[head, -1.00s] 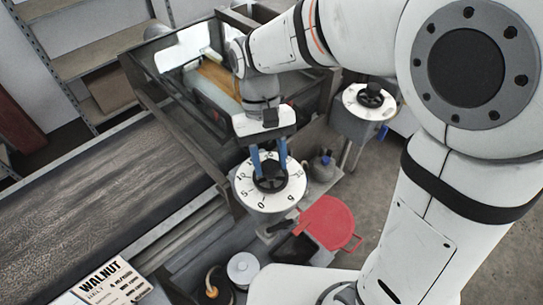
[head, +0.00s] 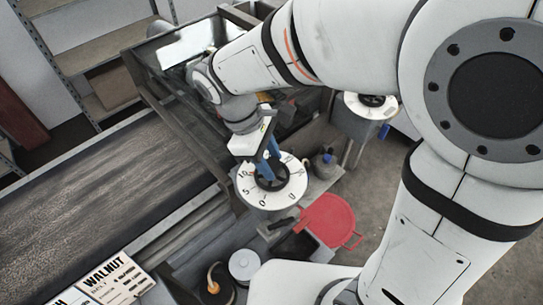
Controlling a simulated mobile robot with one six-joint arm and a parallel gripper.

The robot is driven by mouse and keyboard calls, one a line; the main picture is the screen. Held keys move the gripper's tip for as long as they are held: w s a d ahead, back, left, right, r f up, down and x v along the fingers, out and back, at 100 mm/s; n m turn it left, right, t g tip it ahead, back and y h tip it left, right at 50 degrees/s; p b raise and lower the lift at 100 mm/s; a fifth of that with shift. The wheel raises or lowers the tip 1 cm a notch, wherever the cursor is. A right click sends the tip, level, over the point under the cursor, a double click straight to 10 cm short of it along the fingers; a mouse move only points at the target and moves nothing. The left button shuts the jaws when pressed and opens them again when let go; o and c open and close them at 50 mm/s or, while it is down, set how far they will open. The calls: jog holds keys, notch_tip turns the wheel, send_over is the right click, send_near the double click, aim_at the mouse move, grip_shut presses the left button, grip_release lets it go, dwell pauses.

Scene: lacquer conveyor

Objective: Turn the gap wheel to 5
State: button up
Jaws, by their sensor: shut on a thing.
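A white round dial (head: 283,199) with black numbers around its rim carries a black handwheel (head: 272,184) at its centre. The numbers 10, 5 and 0 can be read along its left and lower side. My gripper (head: 268,168) reaches down from above with blue fingers and is shut on the handwheel. The fingers lean to one side and hide the wheel's far part and the upper numbers. The wheel's pointer is too small to make out, so its setting cannot be read. No name on this dial is legible.
A second white dial with a black wheel (head: 372,100) sits behind, partly covered by my arm. The dark conveyor belt (head: 100,195) runs along the left. A red round pan (head: 328,220), a grey bottle (head: 325,163) and a white-lidded can (head: 244,265) stand nearby.

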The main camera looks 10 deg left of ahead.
aim_at(256, 180)
jog(key=n+t, duration=0.1)
jog(key=n, duration=0.3)
jog(key=shift+s+n+t, duration=0.15)
jog(key=shift+n+t, duration=0.15)
jog(key=shift+t, duration=0.1)
jog(key=shift+s+n+t+y+p, duration=0.1)
jog(key=shift+n+t+y+p, duration=0.4)
jog(key=shift+n, duration=1.4)
jog(key=o, duration=1)
jog(key=b+v, duration=0.1)
jog(key=v, duration=0.6)
jog(key=shift+s+a+r, duration=0.2)
jog(key=shift+r, duration=0.1)
